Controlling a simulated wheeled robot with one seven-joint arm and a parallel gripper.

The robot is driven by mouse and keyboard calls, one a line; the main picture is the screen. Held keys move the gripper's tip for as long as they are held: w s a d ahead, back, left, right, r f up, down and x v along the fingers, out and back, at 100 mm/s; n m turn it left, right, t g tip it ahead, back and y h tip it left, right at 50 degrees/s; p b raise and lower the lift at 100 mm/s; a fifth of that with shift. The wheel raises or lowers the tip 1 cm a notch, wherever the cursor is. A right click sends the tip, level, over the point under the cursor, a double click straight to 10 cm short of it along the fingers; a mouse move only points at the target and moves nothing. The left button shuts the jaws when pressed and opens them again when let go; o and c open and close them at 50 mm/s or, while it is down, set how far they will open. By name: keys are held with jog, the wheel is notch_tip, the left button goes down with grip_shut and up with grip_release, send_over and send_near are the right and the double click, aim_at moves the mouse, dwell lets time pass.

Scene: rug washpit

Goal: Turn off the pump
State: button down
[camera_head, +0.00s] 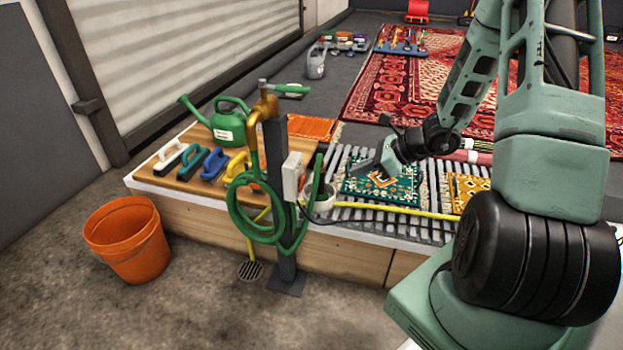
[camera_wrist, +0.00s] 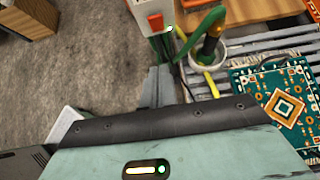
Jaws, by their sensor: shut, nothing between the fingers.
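A pale grey switch box (camera_head: 293,176) is fixed to the right side of a dark post (camera_head: 275,150). In the wrist view the box (camera_wrist: 148,8) shows a red switch part (camera_wrist: 155,21) and a small bright green spot at its lower right. I cannot tell if this is the pump. My gripper (camera_head: 384,163) is shut and empty, right of the box and apart from it; its fingertips (camera_wrist: 160,72) show below the box.
A green hose (camera_head: 240,213) hangs coiled on the post, below a brass tap (camera_head: 265,105). A yellow hose (camera_head: 400,210) crosses the slats. Brushes and a green watering can (camera_head: 229,125) stand left. An orange bucket (camera_head: 128,240) is on the floor. A small green rug (camera_head: 375,185) lies under my gripper.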

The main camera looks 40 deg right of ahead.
jog(key=b, duration=0.5)
send_near(303, 183)
jog(key=shift+x, duration=2.9)
